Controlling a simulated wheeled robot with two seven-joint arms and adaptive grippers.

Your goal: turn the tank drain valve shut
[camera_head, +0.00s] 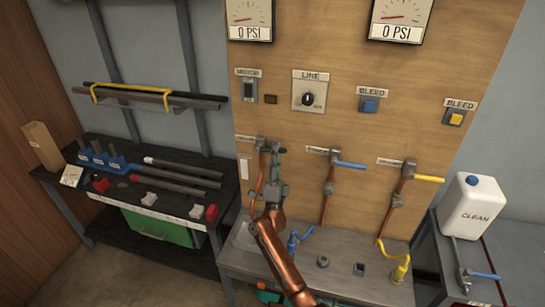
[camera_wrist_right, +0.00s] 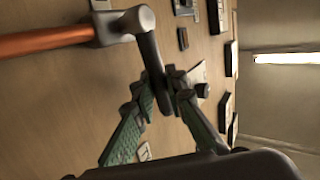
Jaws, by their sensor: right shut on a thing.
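The leftmost valve (camera_head: 261,142) on the wooden board sits at the top of a copper pipe (camera_head: 260,180); its label is too small to read surely. My right gripper (camera_head: 276,150) is at this valve and covers its lever in the head view. In the right wrist view, the valve body (camera_wrist_right: 120,22) caps the copper pipe (camera_wrist_right: 45,41). Its dark lever (camera_wrist_right: 150,57) stands out roughly crosswise to the pipe. The right gripper (camera_wrist_right: 170,88) is shut on the lever near its free end. My left gripper is not in view.
To the right are a blue-handled valve (camera_head: 348,165) and a yellow-handled valve (camera_head: 425,178). Gauges reading 0 PSI (camera_head: 250,32) hang above, with a motor switch (camera_head: 248,90) and line knob (camera_head: 308,99). A black bench (camera_head: 130,205) stands left; a white jug (camera_head: 472,207) stands right.

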